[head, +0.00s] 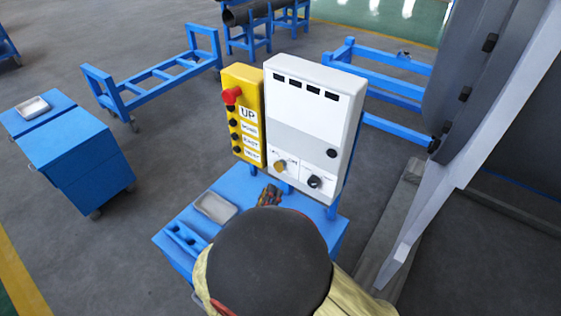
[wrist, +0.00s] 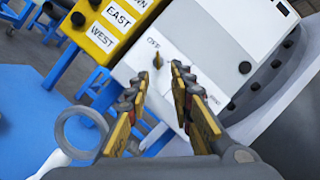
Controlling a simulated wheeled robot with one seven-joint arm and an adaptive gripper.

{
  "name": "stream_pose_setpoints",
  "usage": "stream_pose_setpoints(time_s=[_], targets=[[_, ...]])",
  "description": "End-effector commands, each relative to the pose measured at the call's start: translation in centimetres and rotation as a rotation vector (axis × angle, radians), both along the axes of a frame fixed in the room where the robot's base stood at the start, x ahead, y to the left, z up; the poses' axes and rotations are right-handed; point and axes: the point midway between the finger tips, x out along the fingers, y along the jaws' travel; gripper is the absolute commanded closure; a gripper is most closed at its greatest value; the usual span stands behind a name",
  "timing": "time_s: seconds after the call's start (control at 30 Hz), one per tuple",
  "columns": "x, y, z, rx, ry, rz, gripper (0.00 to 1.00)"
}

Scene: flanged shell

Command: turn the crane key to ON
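The crane key (head: 280,166) is a small yellow knob low on the white control box (head: 312,110). In the wrist view the key (wrist: 157,60) sits under an OFF label, just beyond my fingertips and roughly in line with the gap between them. My gripper (wrist: 158,76) is open and empty, with its fingers on either side of that gap. In the head view my gripper (head: 270,192) shows below the box's lower edge, mostly hidden by my arm. Contact with the key cannot be seen. The ON marking is not readable.
A black knob (head: 314,181) is right of the key. A yellow button box (head: 243,115) with a red button adjoins the white box. The blue stand (head: 330,238) below holds a grey tray (head: 215,207). A grey flanged shell (head: 440,75) stands to the right.

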Motion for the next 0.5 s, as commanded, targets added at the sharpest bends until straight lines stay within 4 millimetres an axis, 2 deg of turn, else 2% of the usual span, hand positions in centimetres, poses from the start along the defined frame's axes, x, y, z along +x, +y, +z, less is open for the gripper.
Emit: stream_pose_setpoints(time_s=[0.07,0.17,0.5], targets=[[0.1,0.6,-0.1,-0.019,-0.002,0.018,0.77],[1.1,0.4,0.1,-0.018,-0.005,0.019,0.77],[5.8,-0.9,1.5,-0.015,-0.003,0.016,0.77]])
